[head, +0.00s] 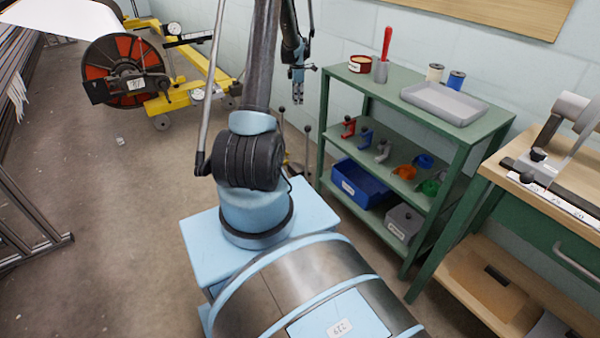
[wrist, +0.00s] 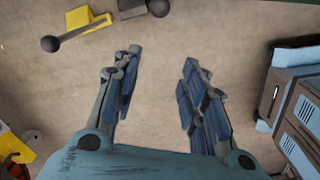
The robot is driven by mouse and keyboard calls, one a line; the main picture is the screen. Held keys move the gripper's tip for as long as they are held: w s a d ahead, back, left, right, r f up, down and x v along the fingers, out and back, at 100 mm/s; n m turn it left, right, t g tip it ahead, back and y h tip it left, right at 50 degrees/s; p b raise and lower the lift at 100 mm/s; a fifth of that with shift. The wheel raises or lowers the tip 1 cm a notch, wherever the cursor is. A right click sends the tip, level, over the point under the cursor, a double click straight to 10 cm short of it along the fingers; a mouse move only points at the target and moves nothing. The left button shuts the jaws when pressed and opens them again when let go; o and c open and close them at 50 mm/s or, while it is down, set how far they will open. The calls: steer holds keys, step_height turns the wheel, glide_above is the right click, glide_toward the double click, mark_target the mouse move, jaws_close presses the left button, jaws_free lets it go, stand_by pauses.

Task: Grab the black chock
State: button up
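I cannot make out a black chock in either view. My gripper (head: 298,85) hangs at the upper middle of the head view, left of the green shelf unit. In the wrist view my gripper (wrist: 162,58) is open, with its two blue-padded fingers apart. Only bare floor shows between the fingers, and nothing is held.
The green shelf unit (head: 412,110) holds a grey tray (head: 444,101), small coloured parts and a blue bin (head: 360,184). A yellow frame with a red-and-black reel (head: 125,68) stands at the left. Black-knobbed levers (wrist: 50,44) stand near the gripper. The floor (head: 120,220) is open.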

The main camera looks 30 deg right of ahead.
steer(key=n, duration=0.1)
glide_above(307, 136)
step_height(307, 136, down, 7)
steer(key=f, duration=1.7)
steer(key=shift+w+d+f, duration=0.2)
steer(key=shift+w+d, duration=0.05)
steer(key=shift+w, duration=0.15)
jaws_close()
